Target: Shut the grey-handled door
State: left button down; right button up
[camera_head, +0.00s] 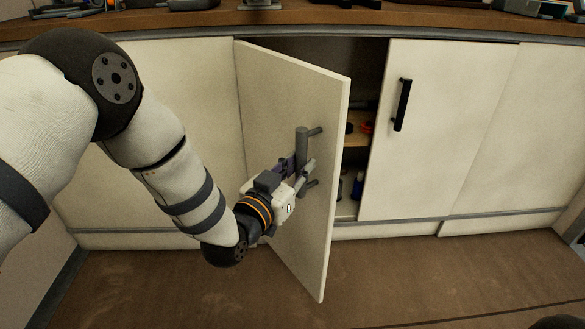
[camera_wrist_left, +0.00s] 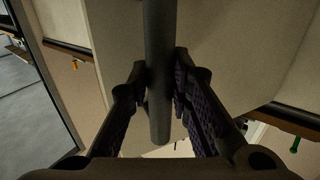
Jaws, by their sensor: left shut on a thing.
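The grey-handled door (camera_head: 285,110) is a cream cabinet door, hinged at its left edge and standing open toward me. Its grey bar handle (camera_head: 302,146) is upright near the door's free edge. My left gripper (camera_head: 299,172) is at the lower part of the handle and shut on it. In the left wrist view the handle (camera_wrist_left: 159,70) runs down between the two fingers (camera_wrist_left: 161,92) of this gripper. My right gripper is not in view.
Behind the door is a dark cabinet opening with a shelf (camera_head: 357,138) and small items. A closed door (camera_head: 430,140) with a black handle (camera_head: 402,104) is to the right. The wooden worktop (camera_head: 330,20) runs above, with objects on it. The brown floor (camera_head: 180,290) in front is clear.

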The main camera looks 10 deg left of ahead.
pick_arm(q)
jog(key=shift+d, duration=0.2)
jog(key=w+d+b, duration=0.1)
jog(key=w+d, duration=0.1)
jog(key=w, duration=0.1)
jog(key=w+d+b, duration=0.2)
jog(key=w+d, duration=0.1)
jog(key=shift+d+f, duration=0.15)
jog(key=shift+d, duration=0.05)
jog(key=shift+w+d, duration=0.25)
jog(key=shift+d, duration=0.1)
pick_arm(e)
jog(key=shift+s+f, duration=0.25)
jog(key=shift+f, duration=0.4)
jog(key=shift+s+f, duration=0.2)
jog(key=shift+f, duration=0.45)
pick_arm(q)
jog(key=d+b+x, duration=0.1)
jog(key=b+x, duration=0.6)
jog(key=x, duration=0.2)
jog(key=shift+s+d, duration=0.2)
jog(key=shift+d, duration=0.15)
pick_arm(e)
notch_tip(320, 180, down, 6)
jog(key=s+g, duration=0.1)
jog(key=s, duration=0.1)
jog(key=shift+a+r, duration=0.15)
